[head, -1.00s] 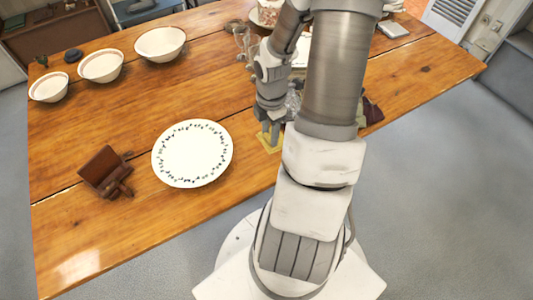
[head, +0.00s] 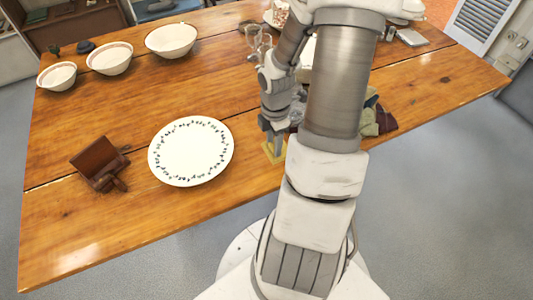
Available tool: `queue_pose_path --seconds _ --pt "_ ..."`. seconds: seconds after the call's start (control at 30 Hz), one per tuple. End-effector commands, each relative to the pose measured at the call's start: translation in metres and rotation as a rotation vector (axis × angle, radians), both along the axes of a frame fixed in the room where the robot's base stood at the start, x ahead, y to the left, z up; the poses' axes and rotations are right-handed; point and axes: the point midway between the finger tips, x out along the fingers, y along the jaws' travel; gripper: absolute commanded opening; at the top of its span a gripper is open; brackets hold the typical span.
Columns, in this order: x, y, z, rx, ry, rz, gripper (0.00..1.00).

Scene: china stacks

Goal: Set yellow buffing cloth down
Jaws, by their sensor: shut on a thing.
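The yellow buffing cloth (head: 274,153) is a small yellow piece at table height, just right of the patterned plate. It is partly hidden by my gripper and arm. My gripper (head: 273,145) points down over it and is shut on it. Whether the cloth touches the table top cannot be told from this view. The wooden table (head: 75,230) spreads under all of this.
A white plate with a leafy rim (head: 191,151) lies left of my gripper. A brown wooden stand (head: 98,163) is further left. Three white bowls (head: 171,40) line the back left. Glasses (head: 256,42) stand behind my arm. Folded dark and green cloths (head: 378,119) lie right of it.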

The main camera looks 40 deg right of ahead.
Motion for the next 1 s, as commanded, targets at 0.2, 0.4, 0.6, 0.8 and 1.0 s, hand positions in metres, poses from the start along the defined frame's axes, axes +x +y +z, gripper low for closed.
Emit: queue_pose_path --seconds 0.2,0.4,0.6,0.8,1.0 --pt "0.024 0.007 -0.016 0.0 0.001 0.0 0.0" --pt "0.025 0.007 -0.033 0.002 0.003 -0.002 0.0" --pt "0.026 0.007 -0.057 0.0 0.001 -0.001 0.0" --pt "0.025 0.006 -0.055 0.0 0.0 -0.002 0.0" --pt "0.025 0.006 -0.059 0.0 0.0 -0.002 0.51"
